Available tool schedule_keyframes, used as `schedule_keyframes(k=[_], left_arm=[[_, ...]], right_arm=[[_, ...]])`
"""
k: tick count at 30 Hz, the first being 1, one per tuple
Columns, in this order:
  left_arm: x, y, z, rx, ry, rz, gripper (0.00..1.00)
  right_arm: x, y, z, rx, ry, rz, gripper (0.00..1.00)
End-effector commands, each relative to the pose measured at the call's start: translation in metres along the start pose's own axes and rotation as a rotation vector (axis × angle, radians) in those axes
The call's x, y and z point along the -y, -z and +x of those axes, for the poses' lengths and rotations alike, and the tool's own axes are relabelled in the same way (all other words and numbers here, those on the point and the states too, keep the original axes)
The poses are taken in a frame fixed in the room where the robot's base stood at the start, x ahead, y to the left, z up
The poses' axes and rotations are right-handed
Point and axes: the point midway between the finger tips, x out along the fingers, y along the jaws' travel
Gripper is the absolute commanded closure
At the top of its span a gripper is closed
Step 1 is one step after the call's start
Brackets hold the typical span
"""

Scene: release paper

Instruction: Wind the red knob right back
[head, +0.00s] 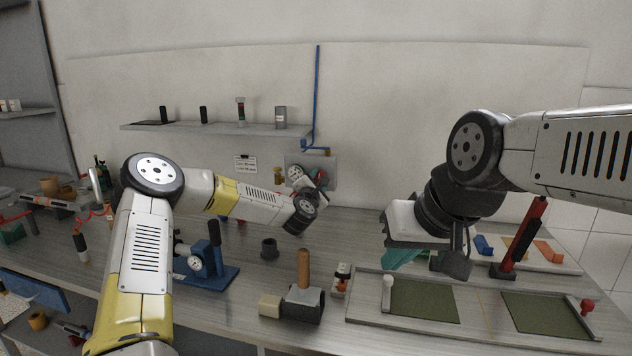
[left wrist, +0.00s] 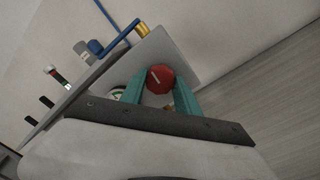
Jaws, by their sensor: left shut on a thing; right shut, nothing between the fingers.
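The red knob (left wrist: 159,79), with a pale line on its face, sits on a grey wall panel (left wrist: 176,52). In the left wrist view it lies between the green fingers of my left gripper (left wrist: 160,90), which is shut on it. My right gripper (head: 401,260) is shut and empty, over the bench at the right, well away from the knob.
A round gauge (head: 296,172) and brass fitting (head: 279,175) sit beside the knob. A blue pipe (head: 317,95) runs down to the panel. A shelf (head: 220,128) with several small items is above left.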

Motion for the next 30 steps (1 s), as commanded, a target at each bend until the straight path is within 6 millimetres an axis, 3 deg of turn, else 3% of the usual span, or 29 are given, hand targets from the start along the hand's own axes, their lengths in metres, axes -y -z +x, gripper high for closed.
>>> schedule_keyframes(k=[1, 2, 4, 5, 16, 30], left_arm=[[0.001, 0.001, 0.000, -0.002, 0.002, 0.000, 1.00], [0.001, 0.001, 0.000, -0.002, 0.002, 0.000, 0.57], [0.001, 0.001, 0.000, -0.002, 0.002, 0.001, 0.43], [0.001, 0.001, 0.000, -0.002, 0.001, 0.001, 0.41], [0.000, 0.000, -0.005, 0.000, 0.001, 0.002, 0.41], [0.000, 0.001, -0.073, -0.001, 0.001, 0.001, 0.41]], right_arm=[[0.000, 0.000, 0.000, 0.000, 0.000, 0.000, 1.00], [0.000, 0.000, 0.000, 0.000, 0.000, 0.000, 1.00], [0.000, 0.000, 0.000, 0.000, 0.000, 0.000, 1.00], [0.000, 0.000, 0.000, 0.000, 0.000, 0.000, 1.00], [0.000, 0.000, 0.000, 0.000, 0.000, 0.000, 1.00], [0.000, 0.000, 0.000, 0.000, 0.000, 0.000, 1.00]])
